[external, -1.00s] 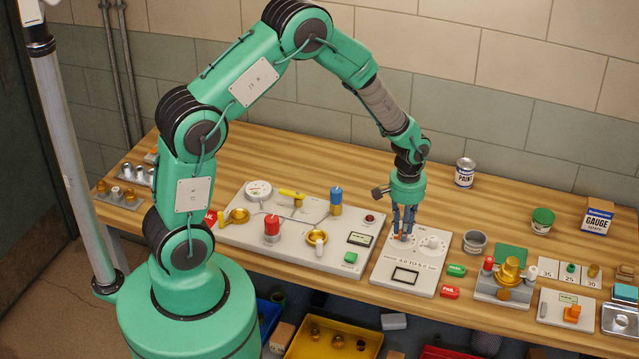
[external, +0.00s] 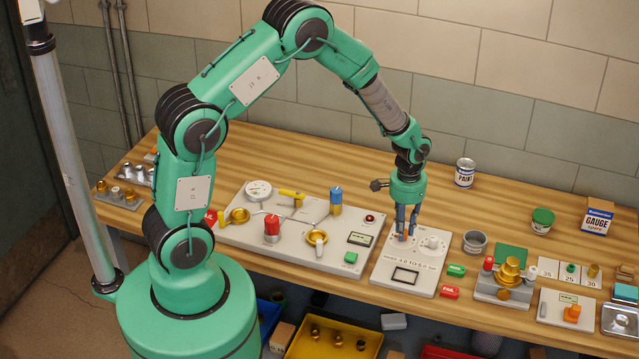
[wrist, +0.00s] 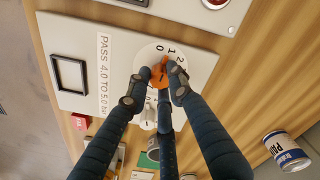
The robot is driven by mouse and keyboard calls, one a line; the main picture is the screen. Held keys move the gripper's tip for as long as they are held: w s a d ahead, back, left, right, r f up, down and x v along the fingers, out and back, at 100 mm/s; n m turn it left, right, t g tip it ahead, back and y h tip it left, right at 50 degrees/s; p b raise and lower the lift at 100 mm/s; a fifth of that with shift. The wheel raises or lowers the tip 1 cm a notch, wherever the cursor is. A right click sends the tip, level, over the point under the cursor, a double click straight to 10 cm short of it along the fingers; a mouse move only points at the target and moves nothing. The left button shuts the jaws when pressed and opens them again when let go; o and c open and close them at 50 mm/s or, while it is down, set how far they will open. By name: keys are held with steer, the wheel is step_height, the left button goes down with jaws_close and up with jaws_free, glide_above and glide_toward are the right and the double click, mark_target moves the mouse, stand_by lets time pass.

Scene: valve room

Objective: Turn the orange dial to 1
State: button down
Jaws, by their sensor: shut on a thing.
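The orange dial (wrist: 158,76) sits on a white round face on the pale panel (wrist: 90,40), marked 0, 1 and 2 along its upper edge in the wrist view. Its narrow end points up, toward the area of the 0 and 1; the exact mark is hard to tell. My gripper (wrist: 158,83) has its fingers closed around the dial from both sides, and they hide part of it. In the external view my gripper (external: 402,235) points down at the panel, and only a little of the dial shows between the fingertips.
A white knob (external: 432,242) stands right beside the gripper on the same panel. A dark square frame (external: 405,276) lies in front. The large valve board (external: 330,262) is to the left. Green and red tags (external: 449,292) and a grey cup (external: 475,241) are to the right. A paint can (external: 464,172) stands behind.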

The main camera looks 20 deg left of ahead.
steer(key=shift+m, duration=0.8)
steer(key=c, duration=1.5)
jaws_free()
steer(key=shift+c, duration=0.2)
steer(key=shift+r, duration=0.15)
step_height(320, 180, up, 12)
steer(key=shift+a, duration=0.15)
steer(key=shift+w, duration=0.1)
